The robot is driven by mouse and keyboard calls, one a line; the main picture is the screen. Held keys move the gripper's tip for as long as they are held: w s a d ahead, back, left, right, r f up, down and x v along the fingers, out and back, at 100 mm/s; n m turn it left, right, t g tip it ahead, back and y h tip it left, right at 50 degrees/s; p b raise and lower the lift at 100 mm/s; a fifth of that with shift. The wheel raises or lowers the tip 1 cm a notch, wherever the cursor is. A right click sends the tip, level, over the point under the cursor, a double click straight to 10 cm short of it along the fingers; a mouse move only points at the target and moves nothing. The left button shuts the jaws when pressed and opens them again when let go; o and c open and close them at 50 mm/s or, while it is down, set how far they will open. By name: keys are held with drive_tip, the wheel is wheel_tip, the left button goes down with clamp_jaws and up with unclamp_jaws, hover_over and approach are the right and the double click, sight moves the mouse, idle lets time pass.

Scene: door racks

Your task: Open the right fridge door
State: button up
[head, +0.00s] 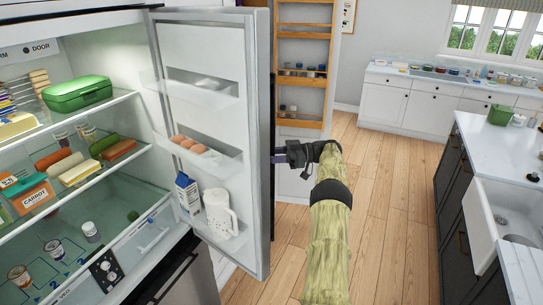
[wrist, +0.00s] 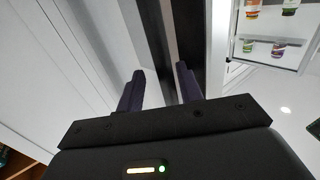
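The right fridge door (head: 205,48) stands wide open in the head view, swung out to the right of the lit fridge interior. Its inner side faces me, with shelves holding eggs (head: 192,145), a carton (head: 187,192) and a white pitcher (head: 219,213). My gripper (head: 279,158) is at the door's outer side, just right of its free edge. In the wrist view my gripper (wrist: 160,85) has its two dark fingers spread apart, with a dark upright strip (wrist: 185,35) beyond and between them. I cannot tell whether the fingers touch the handle, which is hidden in the head view.
Fridge shelves (head: 75,180) with food and a green box (head: 78,93) are at left. A wooden door rack (head: 304,85) stands behind the door. An island with a sink (head: 510,205) is at right. The wooden floor (head: 385,190) between is clear.

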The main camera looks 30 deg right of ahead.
drive_tip(key=shift+s+d+r, duration=0.2)
drive_tip(key=shift+d, duration=0.1)
drive_tip(key=shift+d+r+b, duration=0.1)
drive_tip(key=shift+r+b, duration=0.25)
drive_tip(key=shift+b, duration=0.15)
wheel_tip(320, 180, up, 9)
drive_tip(key=p, duration=0.1)
drive_tip(key=shift+w+a, duration=0.3)
drive_tip(key=shift+a, duration=0.15)
drive_tip(key=shift+w+f, duration=0.1)
drive_tip(key=shift+c, duration=0.3)
